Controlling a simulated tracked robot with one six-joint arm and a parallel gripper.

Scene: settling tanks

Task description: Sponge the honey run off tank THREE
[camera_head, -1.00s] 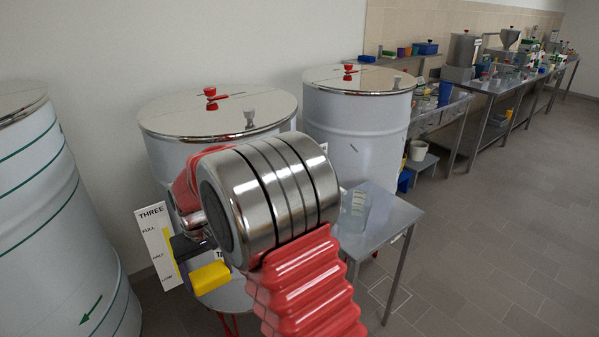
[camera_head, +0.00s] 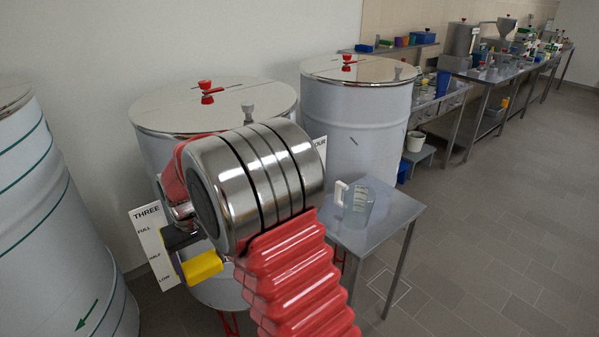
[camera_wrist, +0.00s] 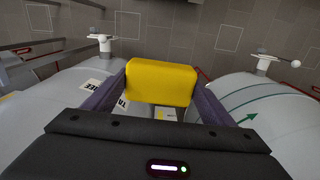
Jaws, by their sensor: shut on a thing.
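My gripper (camera_wrist: 160,95) is shut on a yellow sponge (camera_wrist: 161,82), held between its two purple-grey fingers in the wrist view. In the head view the sponge (camera_head: 202,268) is in front of the lower part of tank THREE (camera_head: 150,150), just right of its level sign (camera_head: 152,240). I cannot tell whether it touches the wall. Tank THREE is a white drum with a shiny lid and red knob. My arm hides much of its front. No honey run shows in either view.
A tank with green bands (camera_head: 45,215) stands at the left. Another white tank (camera_head: 365,130) stands behind to the right. A small steel table (camera_head: 395,218) with a clear jug (camera_head: 358,208) is right of my arm. The floor at the right is clear.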

